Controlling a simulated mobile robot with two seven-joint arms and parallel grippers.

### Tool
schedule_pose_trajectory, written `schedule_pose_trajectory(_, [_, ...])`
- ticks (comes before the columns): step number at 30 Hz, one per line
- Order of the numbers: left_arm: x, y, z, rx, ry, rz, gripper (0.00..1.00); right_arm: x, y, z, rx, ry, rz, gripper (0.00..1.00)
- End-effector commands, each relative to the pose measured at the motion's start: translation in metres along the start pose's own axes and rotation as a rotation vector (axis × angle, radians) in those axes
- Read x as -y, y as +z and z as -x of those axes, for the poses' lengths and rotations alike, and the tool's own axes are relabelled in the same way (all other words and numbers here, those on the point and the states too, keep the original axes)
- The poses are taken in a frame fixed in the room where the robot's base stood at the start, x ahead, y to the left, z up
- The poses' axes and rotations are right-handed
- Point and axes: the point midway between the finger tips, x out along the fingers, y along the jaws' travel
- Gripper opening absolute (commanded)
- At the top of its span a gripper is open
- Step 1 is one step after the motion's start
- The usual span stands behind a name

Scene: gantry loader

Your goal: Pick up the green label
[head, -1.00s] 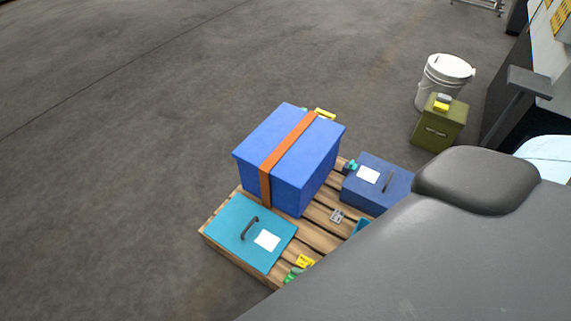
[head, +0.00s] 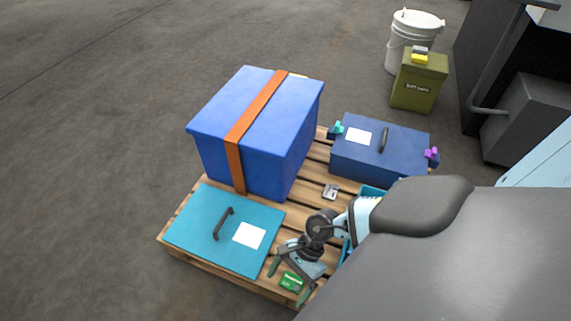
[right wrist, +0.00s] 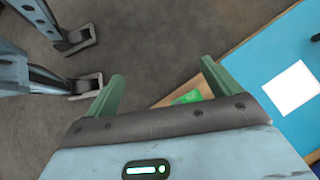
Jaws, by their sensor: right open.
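The green label (head: 291,282) lies at the near edge of the wooden pallet, to the right of the teal case. My right gripper (head: 286,289) is open above it, one finger to each side of it in the head view. I cannot tell the height of the gap. In the right wrist view the green label (right wrist: 187,97) shows between the spread green fingers of my right gripper (right wrist: 162,68), nearer the right finger and partly hidden by the gripper body. Nothing shows held. My left gripper is not in view.
The teal case (head: 190,225) with a white label and handle is left of the gripper. A strapped blue box (head: 215,150) and a dark blue case (head: 400,155) stand behind on the pallet (head: 230,280). A small grey piece (head: 331,191) lies on the slats. The floor to the left is clear.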

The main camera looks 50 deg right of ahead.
Motion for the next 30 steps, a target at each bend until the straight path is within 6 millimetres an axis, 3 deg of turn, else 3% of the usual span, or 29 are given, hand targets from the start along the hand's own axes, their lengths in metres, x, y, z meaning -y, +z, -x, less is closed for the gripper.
schedule_pose_trajectory(1, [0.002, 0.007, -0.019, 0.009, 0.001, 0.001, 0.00, 0.012, -0.032, -0.007, -0.074, 0.025, 0.076, 0.89])
schedule_pose_trajectory(3, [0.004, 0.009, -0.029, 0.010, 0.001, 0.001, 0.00, 0.023, -0.059, -0.005, -0.159, 0.055, 0.171, 0.89])
schedule_pose_trajectory(6, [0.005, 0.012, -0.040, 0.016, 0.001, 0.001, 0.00, 0.036, -0.087, 0.002, -0.250, 0.091, 0.265, 0.89])
schedule_pose_trajectory(9, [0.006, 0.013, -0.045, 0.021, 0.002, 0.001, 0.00, 0.044, -0.102, 0.008, -0.305, 0.114, 0.318, 0.89])
schedule_pose_trajectory(17, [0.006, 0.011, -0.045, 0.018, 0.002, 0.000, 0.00, 0.046, -0.107, 0.011, -0.327, 0.122, 0.340, 0.89])
schedule_pose_trajectory(24, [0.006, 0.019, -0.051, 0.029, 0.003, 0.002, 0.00, 0.045, -0.114, -0.011, -0.323, 0.123, 0.338, 0.89])
schedule_pose_trajectory(30, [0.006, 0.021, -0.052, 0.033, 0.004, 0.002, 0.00, 0.044, -0.114, -0.015, -0.324, 0.121, 0.338, 0.89])
